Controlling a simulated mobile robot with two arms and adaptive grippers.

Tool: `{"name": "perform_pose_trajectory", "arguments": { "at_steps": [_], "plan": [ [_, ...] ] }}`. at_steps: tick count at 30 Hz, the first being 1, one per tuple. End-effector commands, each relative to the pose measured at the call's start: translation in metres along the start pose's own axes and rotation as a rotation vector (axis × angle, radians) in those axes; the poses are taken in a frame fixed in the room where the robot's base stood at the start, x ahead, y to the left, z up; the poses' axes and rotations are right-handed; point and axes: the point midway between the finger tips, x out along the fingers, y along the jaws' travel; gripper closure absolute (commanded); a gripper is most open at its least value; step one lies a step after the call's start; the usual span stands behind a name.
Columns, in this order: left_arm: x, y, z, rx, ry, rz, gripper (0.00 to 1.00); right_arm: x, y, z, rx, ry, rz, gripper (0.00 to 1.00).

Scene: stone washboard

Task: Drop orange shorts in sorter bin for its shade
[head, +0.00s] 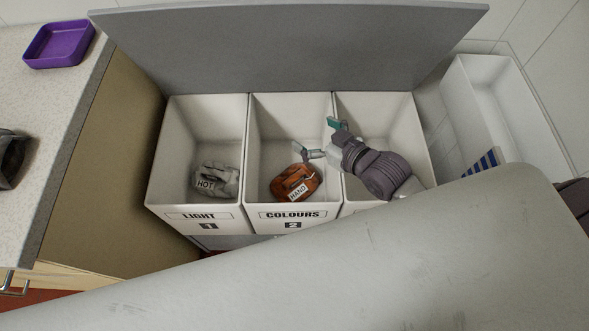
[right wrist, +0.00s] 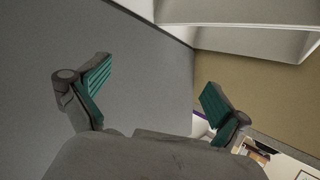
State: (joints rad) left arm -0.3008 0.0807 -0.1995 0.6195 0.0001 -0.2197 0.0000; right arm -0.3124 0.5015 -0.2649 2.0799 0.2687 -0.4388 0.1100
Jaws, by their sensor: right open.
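The orange shorts (head: 295,183) lie folded in the bottom of the middle bin (head: 289,110), marked COLOURS 2. A tag reading HAND shows on them. My right gripper (head: 322,138) is open and empty above the divider between the middle and right bins, behind and to the right of the shorts and apart from them. In the right wrist view its two green-padded fingers (right wrist: 154,92) are spread with nothing held between them. My left gripper is not seen.
A pale garment (head: 216,181) tagged HOT lies in the left bin (head: 202,108), marked LIGHT 1. The right bin (head: 375,108) is partly hidden by my arm. A grey raised panel (head: 285,45) stands behind. A purple tray (head: 60,43) sits on the left counter (head: 60,110).

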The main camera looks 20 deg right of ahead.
Motion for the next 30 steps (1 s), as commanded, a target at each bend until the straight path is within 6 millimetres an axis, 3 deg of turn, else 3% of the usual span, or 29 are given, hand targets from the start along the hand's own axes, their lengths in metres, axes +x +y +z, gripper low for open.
{"name": "perform_pose_trajectory", "arguments": {
  "at_steps": [3, 9, 30],
  "plan": [
    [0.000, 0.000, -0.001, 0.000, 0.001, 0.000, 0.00, -0.024, -0.001, 0.001, -0.002, -0.002, -0.001, 0.00],
    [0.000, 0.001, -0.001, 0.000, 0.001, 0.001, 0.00, -0.045, 0.000, 0.000, 0.000, -0.001, 0.000, 0.00],
    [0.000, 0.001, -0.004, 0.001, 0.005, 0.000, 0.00, -0.049, 0.000, 0.000, 0.000, 0.001, 0.000, 0.00]
  ]
}}
